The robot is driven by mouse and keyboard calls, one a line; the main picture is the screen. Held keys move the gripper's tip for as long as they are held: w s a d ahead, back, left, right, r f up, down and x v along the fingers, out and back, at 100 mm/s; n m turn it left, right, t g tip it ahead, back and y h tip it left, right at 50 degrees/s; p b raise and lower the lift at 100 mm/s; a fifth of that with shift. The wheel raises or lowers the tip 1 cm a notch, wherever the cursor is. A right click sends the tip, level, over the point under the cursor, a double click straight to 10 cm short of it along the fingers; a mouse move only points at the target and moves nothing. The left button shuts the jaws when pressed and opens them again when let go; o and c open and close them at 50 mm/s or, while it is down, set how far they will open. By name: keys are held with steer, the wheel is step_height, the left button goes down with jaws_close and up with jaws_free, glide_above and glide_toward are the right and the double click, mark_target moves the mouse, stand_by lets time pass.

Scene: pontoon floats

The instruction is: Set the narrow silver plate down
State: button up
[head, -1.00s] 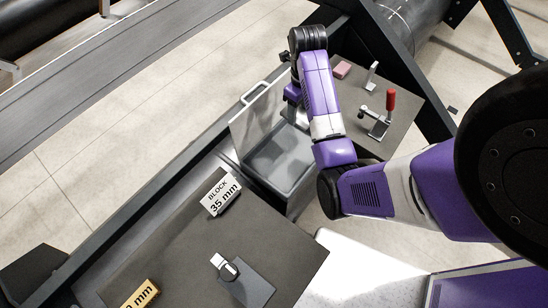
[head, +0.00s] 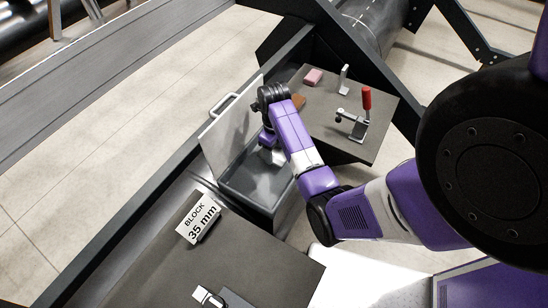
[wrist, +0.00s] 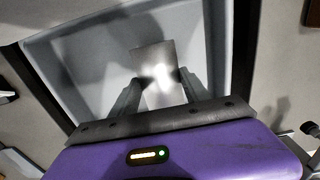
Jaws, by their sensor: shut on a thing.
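The narrow silver plate (wrist: 153,62) is gripped between the two fingers of my gripper (wrist: 160,84) in the wrist view. It catches a bright highlight, and the pale grey interior of an open bin lies behind it. In the head view, my gripper (head: 268,142) is over the open grey bin (head: 247,192), just in front of its raised lid. A small light patch of the plate (head: 277,155) shows below the gripper there. Whether the plate touches the bin floor, I cannot tell.
The raised lid (head: 226,132) has a handle on top. A dark table (head: 335,128) right of the bin holds a pink block (head: 313,77), a brown block (head: 298,101), a small silver bracket (head: 344,78) and a red-handled clamp (head: 366,98). A "BLOCK 35 mm" piece (head: 198,221) sits in front.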

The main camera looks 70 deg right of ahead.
mark_target(274, 154)
steer(key=shift+f, duration=1.85)
steer(key=shift+f, duration=0.1)
steer(key=o, duration=1.7)
steer(key=shift+c, duration=0.2)
step_height(274, 154, up, 12)
steer(key=shift+r, duration=0.15)
